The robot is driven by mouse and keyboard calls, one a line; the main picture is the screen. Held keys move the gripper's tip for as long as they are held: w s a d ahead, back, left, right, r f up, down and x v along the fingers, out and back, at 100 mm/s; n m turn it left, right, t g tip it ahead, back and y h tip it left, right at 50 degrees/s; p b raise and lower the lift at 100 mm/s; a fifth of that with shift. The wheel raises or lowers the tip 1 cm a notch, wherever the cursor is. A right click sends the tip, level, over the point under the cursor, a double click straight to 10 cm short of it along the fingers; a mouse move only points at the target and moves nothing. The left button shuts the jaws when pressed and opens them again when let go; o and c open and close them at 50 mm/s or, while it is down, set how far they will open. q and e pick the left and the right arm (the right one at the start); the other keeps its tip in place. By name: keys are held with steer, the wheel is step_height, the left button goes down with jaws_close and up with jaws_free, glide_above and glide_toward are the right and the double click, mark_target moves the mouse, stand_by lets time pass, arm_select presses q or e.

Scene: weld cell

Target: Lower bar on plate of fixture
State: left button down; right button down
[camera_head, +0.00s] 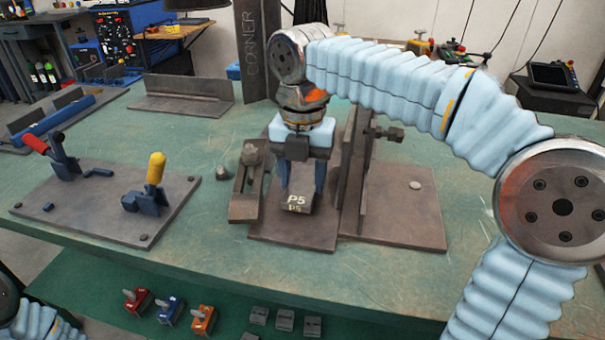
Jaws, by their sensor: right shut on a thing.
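The bar (298,203), a dark grey block with a pale "P5" label on its near end, is between the blue fingers of my right gripper (301,185). The gripper points down and is shut on the bar. The bar is over the front left part of the fixture's flat plate (300,235), left of an upright wall (358,170). I cannot tell whether the bar touches the plate. The gripper hides the bar's far part. My left gripper is not in view; only part of my left arm shows at the lower left corner.
A clamp block (246,190) stands close left of the bar, and a screw (385,134) sticks out right of the wall. A base with red and yellow toggle clamps (110,205) lies left. An angle piece (180,95) lies behind. The green table between is mostly clear.

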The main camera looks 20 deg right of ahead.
steer(key=shift+f, duration=0.45)
stand_by(0.4)
steer(key=shift+c, duration=1.6)
jaws_free()
step_height(320, 180, up, 14)
steer(key=p, duration=0.2)
steer(key=shift+p, duration=0.35)
steer(key=shift+f, duration=0.15)
